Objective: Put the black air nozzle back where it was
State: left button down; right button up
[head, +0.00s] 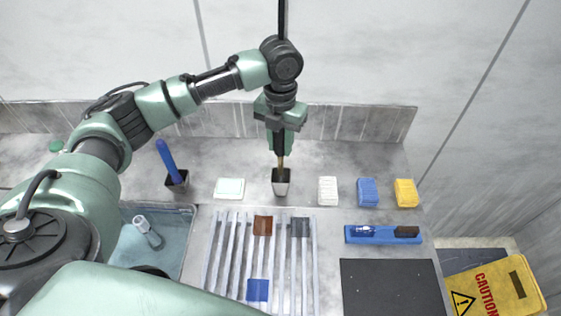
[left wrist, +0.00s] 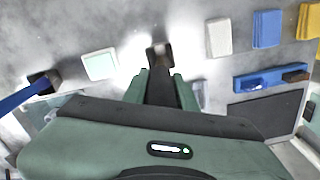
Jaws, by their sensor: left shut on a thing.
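My left gripper (head: 280,146) comes down from above over the back counter. It is shut on the black air nozzle (head: 280,141), which points down with a brass-coloured tip. My right gripper is not in view.
A second holder (head: 177,184) with a blue-handled tool stands to the left. A pale block (head: 229,188) lies between the holders; white (head: 328,190), blue (head: 367,192) and yellow (head: 405,193) blocks stand to the right. A slatted rack (head: 232,250) and a sink (head: 180,218) lie in front.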

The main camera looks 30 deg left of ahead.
aim_at(281, 132)
pick_arm(q)
notch_tip(281, 132, down, 4)
jog(key=shift+r, duration=0.15)
notch_tip(281, 132, down, 4)
jog(key=shift+f+p, duration=0.1)
jog(key=shift+p, duration=0.7)
jog(key=shift+f, duration=0.1)
jog(key=c, duration=1.1)
grip_release()
jog(key=shift+f, duration=0.15)
notch_tip(281, 132, up, 11)
jog(key=b, duration=0.3)
jog(key=shift+b, duration=0.3)
jog(key=shift+r, duration=0.7)
